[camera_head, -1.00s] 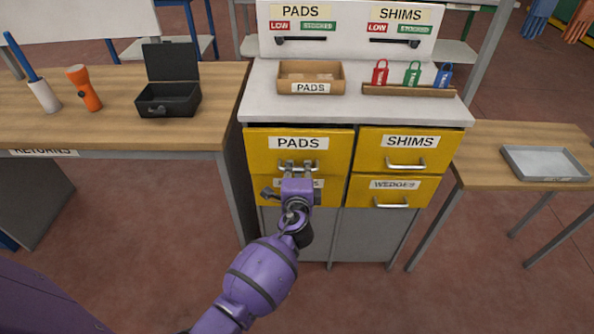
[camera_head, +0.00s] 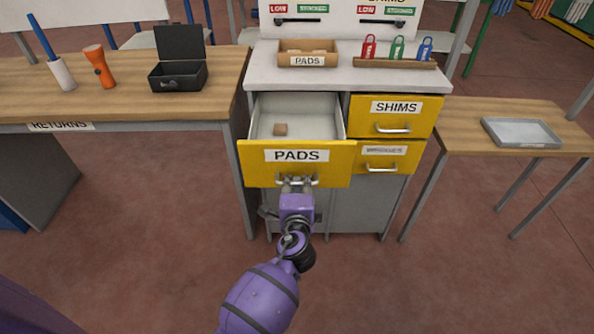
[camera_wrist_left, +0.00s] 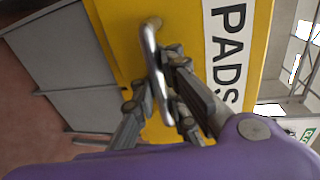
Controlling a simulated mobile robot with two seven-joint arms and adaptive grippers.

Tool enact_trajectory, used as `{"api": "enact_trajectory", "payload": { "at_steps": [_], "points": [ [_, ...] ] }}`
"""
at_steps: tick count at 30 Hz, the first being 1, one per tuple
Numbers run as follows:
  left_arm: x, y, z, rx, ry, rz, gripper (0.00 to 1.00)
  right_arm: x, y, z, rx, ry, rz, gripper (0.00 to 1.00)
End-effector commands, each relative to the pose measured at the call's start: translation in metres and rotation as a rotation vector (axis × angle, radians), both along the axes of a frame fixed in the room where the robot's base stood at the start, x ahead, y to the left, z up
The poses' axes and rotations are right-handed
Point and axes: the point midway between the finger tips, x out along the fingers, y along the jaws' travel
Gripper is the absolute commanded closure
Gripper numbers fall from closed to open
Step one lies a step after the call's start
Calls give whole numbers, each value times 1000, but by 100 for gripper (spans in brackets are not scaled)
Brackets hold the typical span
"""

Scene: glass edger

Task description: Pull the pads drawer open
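The yellow PADS drawer (camera_head: 335,165) is pulled well out of the cabinet, with its white inside showing. My left gripper (camera_head: 296,186) is at the drawer's metal handle (camera_head: 313,180), below the PADS label. In the left wrist view, the gripper's fingers (camera_wrist_left: 165,105) are closed around the handle (camera_wrist_left: 152,55), one on each side of it. The lower-left drawer is hidden behind the PADS drawer and my gripper. My right gripper is not in view.
The SHIMS drawer (camera_head: 424,116) and the WEDGES drawer (camera_head: 404,158) are shut. A cardboard PADS box (camera_head: 308,47) and coloured tags (camera_head: 398,48) stand on the cabinet top. Tables flank the cabinet. The floor (camera_head: 160,270) in front looks clear.

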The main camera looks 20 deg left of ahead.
Motion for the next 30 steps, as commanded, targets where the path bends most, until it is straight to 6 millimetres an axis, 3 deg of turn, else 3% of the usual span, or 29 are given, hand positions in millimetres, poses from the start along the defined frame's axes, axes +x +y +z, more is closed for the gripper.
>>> {"api": "enact_trajectory", "payload": {
  "at_steps": [9, 24, 30],
  "points": [
    [-36, -10, 4, 1, -7, 0, 100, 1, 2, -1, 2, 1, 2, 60],
    [-42, -13, 6, 1, -10, -2, 100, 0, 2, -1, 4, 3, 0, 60],
    [-42, -13, 4, 1, -8, -2, 74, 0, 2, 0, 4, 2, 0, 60]
  ]
}}
